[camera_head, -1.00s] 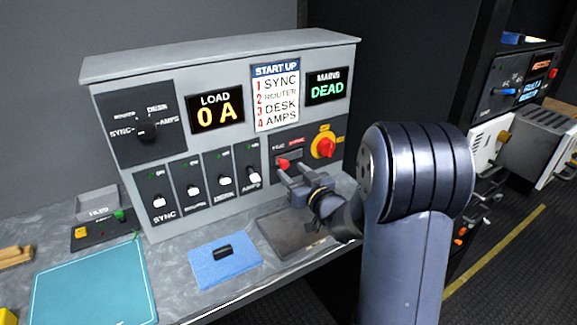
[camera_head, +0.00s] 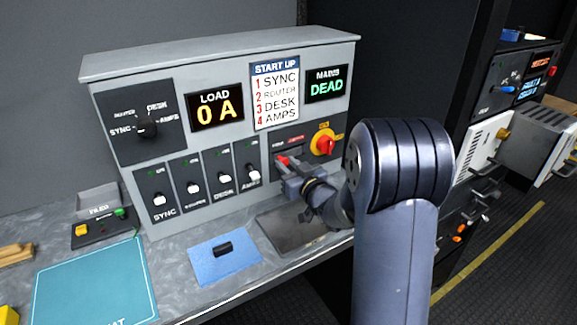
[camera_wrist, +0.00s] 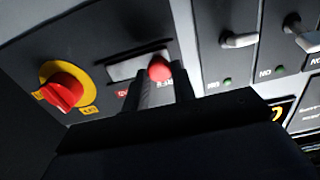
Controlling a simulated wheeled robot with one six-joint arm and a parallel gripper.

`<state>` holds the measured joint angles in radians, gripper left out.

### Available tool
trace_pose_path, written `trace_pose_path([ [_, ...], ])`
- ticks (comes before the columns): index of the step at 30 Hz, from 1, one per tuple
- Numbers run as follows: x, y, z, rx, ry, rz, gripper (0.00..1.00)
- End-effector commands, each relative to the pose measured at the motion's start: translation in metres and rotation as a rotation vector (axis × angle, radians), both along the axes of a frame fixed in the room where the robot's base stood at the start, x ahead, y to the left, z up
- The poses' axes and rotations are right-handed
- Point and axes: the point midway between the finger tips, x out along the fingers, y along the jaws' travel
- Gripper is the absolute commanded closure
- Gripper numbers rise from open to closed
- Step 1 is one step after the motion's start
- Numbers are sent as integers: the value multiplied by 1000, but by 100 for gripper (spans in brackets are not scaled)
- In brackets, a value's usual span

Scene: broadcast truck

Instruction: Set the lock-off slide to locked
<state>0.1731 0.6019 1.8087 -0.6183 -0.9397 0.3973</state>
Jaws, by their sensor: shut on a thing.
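The lock-off slide's red knob (camera_head: 282,160) is on the dark right section of the grey power panel, at the left end of its slot. In the wrist view the red knob (camera_wrist: 160,69) sits between my fingertips, by the end of a light slot plate (camera_wrist: 138,66). My gripper (camera_head: 290,172) is shut on the knob; in the wrist view my gripper (camera_wrist: 164,84) hides part of the label beneath. The red and yellow rotary switch (camera_head: 323,143) is right of the slide. The mains display (camera_head: 326,86) reads DEAD.
The breaker switches SYNC, ROUTER, DESK and AMPS (camera_head: 253,178) are left of my gripper. A blue mat (camera_head: 207,268) with a black piece and a dark tray (camera_head: 285,236) lie on the counter below. An equipment rack (camera_head: 510,90) stands at the right.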

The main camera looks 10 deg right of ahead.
Motion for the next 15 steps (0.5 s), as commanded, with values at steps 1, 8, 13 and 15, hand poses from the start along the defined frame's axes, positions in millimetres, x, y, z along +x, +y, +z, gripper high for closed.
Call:
trace_pose_path([
  [1, 0, 0, 0, 0, 0, 0, 93],
  [8, 0, 0, 0, 0, 0, 0, 100],
  [13, 2, -5, 0, -1, -1, -1, 100],
  [15, 5, -15, 1, 1, -3, -4, 100],
])
